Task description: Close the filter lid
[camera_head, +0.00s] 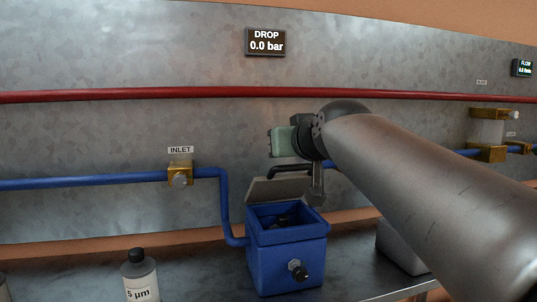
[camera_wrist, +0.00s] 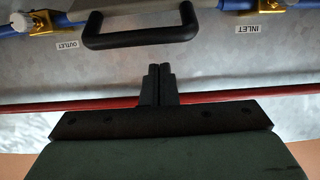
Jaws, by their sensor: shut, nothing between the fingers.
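The open top shows a dark interior whose contents are unclear. A black handle (camera_head: 296,168) shows behind and above the lid; a black handle (camera_wrist: 140,38) also spans the upper wrist view. My gripper (camera_head: 318,201) hangs pointing down by the lid's right side. In the wrist view its fingers (camera_wrist: 159,70) are together and empty, just below the handle in the picture; contact cannot be told.
A blue pipe (camera_head: 80,182) with a brass INLET fitting (camera_head: 179,178) runs along the metal wall, below a red pipe (camera_head: 130,94). A labelled bottle (camera_head: 140,276) stands left of the box. A pale block (camera_head: 398,248) is at its right, partly behind my arm.

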